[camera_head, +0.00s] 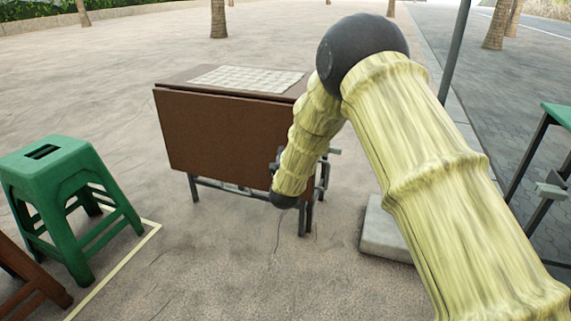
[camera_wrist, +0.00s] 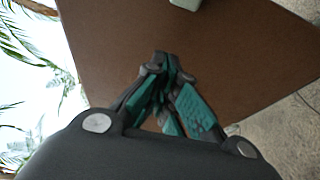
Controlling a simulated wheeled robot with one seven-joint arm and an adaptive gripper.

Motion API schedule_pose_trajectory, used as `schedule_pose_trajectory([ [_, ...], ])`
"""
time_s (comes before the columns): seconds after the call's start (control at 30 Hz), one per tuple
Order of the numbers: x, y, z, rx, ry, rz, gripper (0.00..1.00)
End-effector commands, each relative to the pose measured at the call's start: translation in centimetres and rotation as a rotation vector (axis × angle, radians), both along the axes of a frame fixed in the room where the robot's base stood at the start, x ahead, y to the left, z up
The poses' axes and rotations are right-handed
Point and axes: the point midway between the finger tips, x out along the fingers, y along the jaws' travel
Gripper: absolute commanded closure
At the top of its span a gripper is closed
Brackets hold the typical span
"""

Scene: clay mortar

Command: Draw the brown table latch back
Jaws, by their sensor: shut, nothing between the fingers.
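The brown table (camera_head: 215,132) stands in the middle of the head view, with a brown panel hanging at its front. A grey metal piece (camera_head: 334,152), which looks like its latch, shows at the table's right side, just right of my arm. My arm hides part of that corner. My gripper (camera_wrist: 165,65) is shut and empty in the wrist view, its teal-padded fingers together in front of the table's brown surface (camera_wrist: 200,50). I cannot tell whether they touch it. In the head view the gripper is mostly hidden behind my arm.
A green stool (camera_head: 62,180) stands at the left, beside a brown wooden piece (camera_head: 30,285). A grey slab (camera_head: 385,232) lies right of the table. A green table (camera_head: 560,114) with a similar grey fitting (camera_head: 550,191) is at the far right.

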Motion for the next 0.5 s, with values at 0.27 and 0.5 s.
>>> schedule_pose_trajectory([
  [0.27,1.6,-0.8,-0.2,0.001,0.001,-0.002,1.00],
  [0.5,1.0,-2.6,-0.2,0.000,0.000,-0.002,1.00],
])
